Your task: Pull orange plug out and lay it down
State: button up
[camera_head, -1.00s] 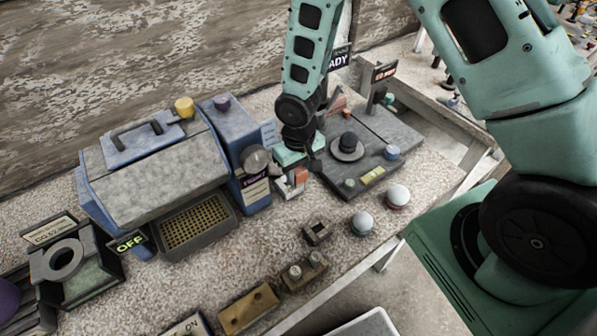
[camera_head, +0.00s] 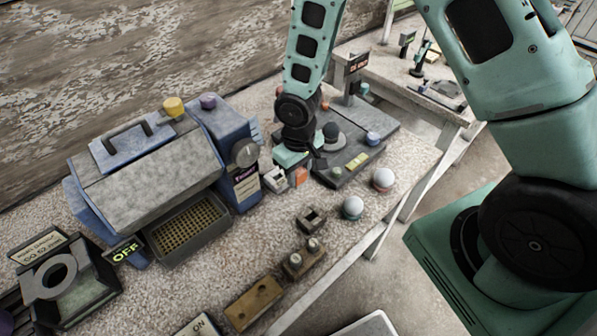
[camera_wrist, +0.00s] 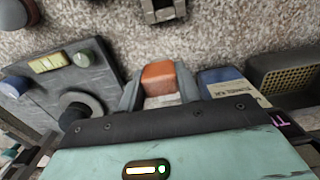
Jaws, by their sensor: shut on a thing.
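The orange plug (camera_head: 300,177) shows at the fingertips of my gripper (camera_head: 291,175), low over the table in front of the blue-and-grey machine. In the wrist view the orange plug (camera_wrist: 157,76) sits between the two grey fingers of my gripper (camera_wrist: 158,92), which are shut on it. A pale part shows just below the orange face there. A small pale block (camera_head: 275,179) is beside the plug in the head view; I cannot tell whether the two touch. The plug's underside is hidden.
The blue-and-grey machine (camera_head: 150,165) stands close on the left. A dark panel (camera_head: 350,150) with knobs lies to the right. Two white-topped spheres (camera_head: 352,207) and a small bracket (camera_head: 311,219) stand in front. Bare speckled tabletop lies between bracket and machine.

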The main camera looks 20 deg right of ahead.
aim_at(299, 187)
jog(key=shift+f+b, duration=2.25)
jog(key=shift+f, duration=0.6)
jog(key=shift+f+b, duration=0.65)
jog(key=shift+f, duration=0.05)
jog(key=o, duration=1.1)
jog(key=shift+o, duration=0.2)
jog(key=shift+r, duration=0.2)
jog(key=shift+r+p, duration=1.65)
jog(key=shift+r, duration=0.25)
